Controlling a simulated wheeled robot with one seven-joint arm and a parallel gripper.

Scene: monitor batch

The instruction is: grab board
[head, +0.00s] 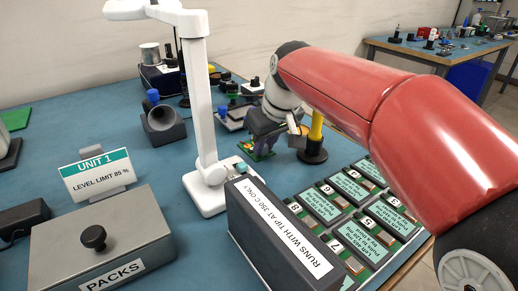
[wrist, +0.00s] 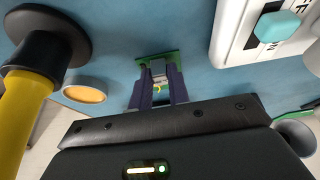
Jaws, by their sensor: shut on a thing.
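My gripper (head: 263,141) is low over the blue bench, just right of the white stand. It is shut on a small green board (head: 256,152). The wrist view shows my gripper's two dark purple fingers (wrist: 157,84) closed on the green board (wrist: 173,57), with a grey part of the board between them. The fingers and the gripper body hide much of the board. I cannot tell whether it touches the bench.
A yellow post on a black base (head: 313,153) stands close right of my gripper. A white stand (head: 206,187) is to its left. In front are a dark labelled box (head: 280,235), several numbered pads (head: 349,187) and the grey PACKS box (head: 104,245).

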